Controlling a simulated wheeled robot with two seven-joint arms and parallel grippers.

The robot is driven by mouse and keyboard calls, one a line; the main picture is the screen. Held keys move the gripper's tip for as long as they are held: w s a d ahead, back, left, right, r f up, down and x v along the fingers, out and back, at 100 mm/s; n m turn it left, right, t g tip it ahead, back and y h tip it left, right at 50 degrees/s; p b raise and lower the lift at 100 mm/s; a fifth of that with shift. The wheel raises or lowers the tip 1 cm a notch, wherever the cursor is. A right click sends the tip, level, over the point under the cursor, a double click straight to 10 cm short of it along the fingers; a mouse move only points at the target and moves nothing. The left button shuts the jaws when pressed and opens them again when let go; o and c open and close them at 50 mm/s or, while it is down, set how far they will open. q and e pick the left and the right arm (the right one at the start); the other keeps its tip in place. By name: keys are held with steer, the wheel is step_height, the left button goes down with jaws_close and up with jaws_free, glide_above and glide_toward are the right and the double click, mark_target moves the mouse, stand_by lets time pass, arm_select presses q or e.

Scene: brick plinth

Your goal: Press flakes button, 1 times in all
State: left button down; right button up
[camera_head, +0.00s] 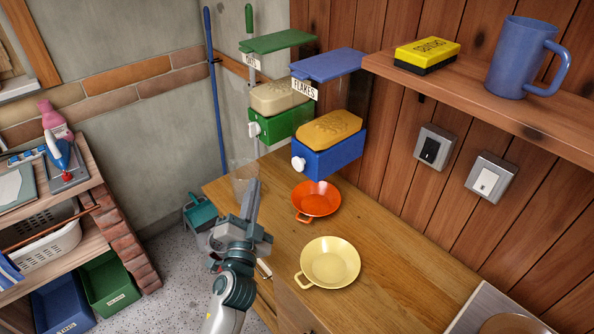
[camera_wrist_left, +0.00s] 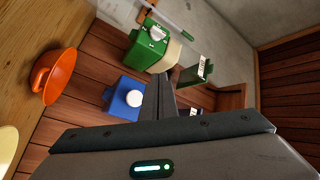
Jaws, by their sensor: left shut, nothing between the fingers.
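The flakes dispenser is a blue box (camera_head: 335,158) on the plank wall, with a tan block of flakes on top and a FLAKES label (camera_head: 304,90) under its blue lid (camera_head: 328,66). Its round white button (camera_head: 298,163) faces out at the left end. In the left wrist view the blue box (camera_wrist_left: 122,108) and white button (camera_wrist_left: 134,98) lie just left of the fingers. My left gripper (camera_head: 254,188) is shut and empty, below and left of the button in the head view, apart from it. My right gripper is not in view.
A green dispenser (camera_head: 285,125) with its own white button (camera_head: 254,129) hangs to the left. An orange cup (camera_head: 318,198), a cream pan (camera_head: 331,262) and a clear glass (camera_head: 241,172) stand on the wooden counter (camera_head: 395,275). A shelf (camera_head: 480,105) holds a blue mug (camera_head: 519,62).

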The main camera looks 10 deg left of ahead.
mark_target(300, 163)
arm_select(q)
steer(key=shift+s+d+r+m, duration=0.2)
steer(key=shift+s+d+m, duration=0.3)
steer(key=shift+m, duration=0.5)
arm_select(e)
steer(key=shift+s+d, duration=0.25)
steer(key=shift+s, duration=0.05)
arm_select(q)
steer(key=shift+w+d, duration=0.1)
steer(key=shift+w, duration=0.05)
steer(key=w+d+b, duration=0.1)
steer(key=w+d, duration=0.4)
steer(key=w, duration=0.1)
steer(key=shift+w+b, duration=0.3)
steer(key=shift+w, duration=0.1)
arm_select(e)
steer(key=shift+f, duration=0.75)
arm_select(q)
steer(key=shift+d, duration=0.1)
steer(key=shift+w+d, duration=0.1)
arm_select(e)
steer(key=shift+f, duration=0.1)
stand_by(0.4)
arm_select(q)
steer(key=shift+w+d, duration=0.15)
steer(key=shift+w, duration=0.1)
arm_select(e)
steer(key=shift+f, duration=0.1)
